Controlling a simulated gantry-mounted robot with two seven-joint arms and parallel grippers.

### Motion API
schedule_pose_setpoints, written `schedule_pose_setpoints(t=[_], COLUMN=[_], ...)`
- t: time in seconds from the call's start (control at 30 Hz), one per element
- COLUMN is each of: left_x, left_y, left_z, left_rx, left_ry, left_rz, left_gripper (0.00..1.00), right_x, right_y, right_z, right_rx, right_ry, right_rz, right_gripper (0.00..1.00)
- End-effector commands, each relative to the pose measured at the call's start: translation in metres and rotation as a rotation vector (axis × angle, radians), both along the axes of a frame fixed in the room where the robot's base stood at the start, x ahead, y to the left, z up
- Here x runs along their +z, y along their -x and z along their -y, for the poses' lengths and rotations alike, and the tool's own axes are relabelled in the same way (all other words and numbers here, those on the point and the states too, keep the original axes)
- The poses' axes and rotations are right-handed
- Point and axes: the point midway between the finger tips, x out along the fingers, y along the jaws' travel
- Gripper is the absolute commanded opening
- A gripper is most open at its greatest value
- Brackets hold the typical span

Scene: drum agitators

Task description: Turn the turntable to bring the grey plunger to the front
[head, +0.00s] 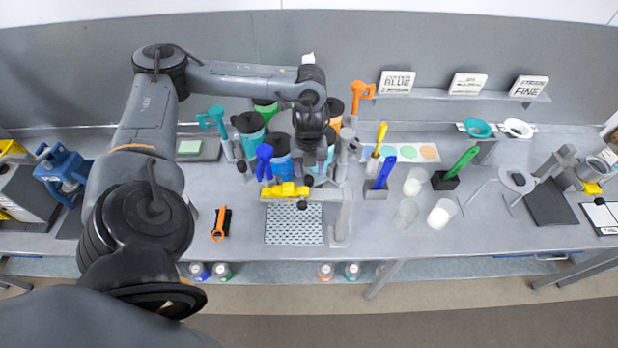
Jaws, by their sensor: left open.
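A cluster of drums stands around my left gripper (313,165) at the back centre of the bench: a teal drum (249,133), a blue drum (278,152), a green one (265,109) and an orange one (335,112). Coloured plunger-like handles stand around them: teal (212,118), orange (361,96) and blue (264,160). A grey upright part (347,139) right of the gripper may be the grey plunger; I cannot tell. The turntable is largely hidden under the drums and my arm. My left gripper points down among the drums, open. My right gripper is not in view.
Blue (383,174) and green (461,162) handled tools and white cups (414,181) stand to the right. The front bench edge right of the plate is clear.

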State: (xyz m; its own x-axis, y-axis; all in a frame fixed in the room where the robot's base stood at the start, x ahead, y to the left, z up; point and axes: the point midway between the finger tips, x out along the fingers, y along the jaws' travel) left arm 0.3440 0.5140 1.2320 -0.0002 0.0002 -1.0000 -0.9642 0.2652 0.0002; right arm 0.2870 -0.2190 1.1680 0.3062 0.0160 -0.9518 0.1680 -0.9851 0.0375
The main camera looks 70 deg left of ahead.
Motion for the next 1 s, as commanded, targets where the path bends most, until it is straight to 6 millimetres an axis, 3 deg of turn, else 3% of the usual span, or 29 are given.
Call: schedule_pose_setpoints(t=[0.2,0.57,0.87,0.93,1.0], left_x=[0.022,0.027,0.027,0.027,0.030], left_y=[0.000,0.000,-0.001,-0.006,-0.019], left_z=[0.000,0.000,0.003,0.007,0.011], left_rx=[0.000,0.000,-0.073,-0.119,-0.173], left_ry=[0.000,0.000,0.012,0.032,0.057], left_rz=[0.000,-0.001,0.003,0.023,0.069], left_gripper=[0.57,0.57,0.14,0.03,0.00], right_x=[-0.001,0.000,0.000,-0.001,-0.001], right_y=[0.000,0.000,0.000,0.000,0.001], right_z=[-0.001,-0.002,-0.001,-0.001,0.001], right_rx=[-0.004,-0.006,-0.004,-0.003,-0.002], right_ry=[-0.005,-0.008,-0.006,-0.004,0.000], right_rz=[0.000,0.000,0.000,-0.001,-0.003], right_gripper=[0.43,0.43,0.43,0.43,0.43])
